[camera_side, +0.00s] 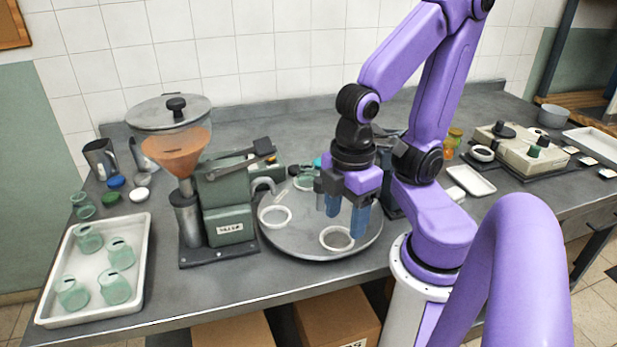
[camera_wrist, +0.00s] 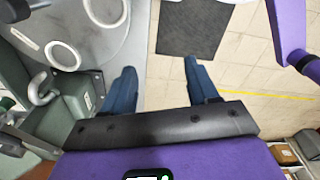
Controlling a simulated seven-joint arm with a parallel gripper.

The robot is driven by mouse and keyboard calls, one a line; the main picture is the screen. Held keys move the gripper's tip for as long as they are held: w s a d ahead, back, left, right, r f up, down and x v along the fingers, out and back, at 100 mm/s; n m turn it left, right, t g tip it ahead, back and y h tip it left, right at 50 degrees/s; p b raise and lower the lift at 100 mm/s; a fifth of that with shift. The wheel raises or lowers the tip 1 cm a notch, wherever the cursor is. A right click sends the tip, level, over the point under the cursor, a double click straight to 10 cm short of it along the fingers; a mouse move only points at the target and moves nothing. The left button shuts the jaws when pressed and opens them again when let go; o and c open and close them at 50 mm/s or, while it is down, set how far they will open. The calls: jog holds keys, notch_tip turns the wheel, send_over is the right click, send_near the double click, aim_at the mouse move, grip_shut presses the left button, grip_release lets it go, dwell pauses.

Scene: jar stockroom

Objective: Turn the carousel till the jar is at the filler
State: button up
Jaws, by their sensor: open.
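The carousel is a round grey turntable (camera_side: 298,240) on the bench, with white rings on its top. One ring (camera_side: 274,217) is at the left and another (camera_side: 337,238) at the front right. A small greenish jar (camera_side: 303,179) appears at its back, partly hidden. The filler is a green machine (camera_side: 228,205) at the carousel's left, with a grey bent spout (camera_side: 264,184). My gripper (camera_side: 346,210) is open and empty, its blue fingers over the carousel's right part. In the wrist view the gripper (camera_wrist: 159,66) shows the carousel (camera_wrist: 103,52) at upper left and the spout (camera_wrist: 42,90).
A white tray (camera_side: 140,248) with several green jars lies at the left. A small white tray (camera_side: 471,180) and a beige control box (camera_side: 525,152) are at the right.

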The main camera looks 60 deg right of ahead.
jog(key=shift+o, duration=0.6)
jog(key=n+g+h, duration=0.2)
jog(key=g+h, duration=0.2)
jog(key=h, duration=1.2)
send_near(321, 197)
jog(key=a+r, duration=0.2)
jog(key=a, duration=0.1)
jog(key=a+r, duration=0.1)
jog(key=a, duration=0.1)
jog(key=shift+r, duration=0.1)
jog(key=shift+w+d+f+n+h, duration=0.1)
jog(key=shift+w+f+n+h, duration=0.45)
jog(key=shift+h, duration=0.35)
jog(key=x, duration=1.7)
jog(key=shift+w+d+r, duration=0.15)
jog(key=shift+d, duration=0.1)
jog(key=shift+c, duration=0.3)
grip_shut()
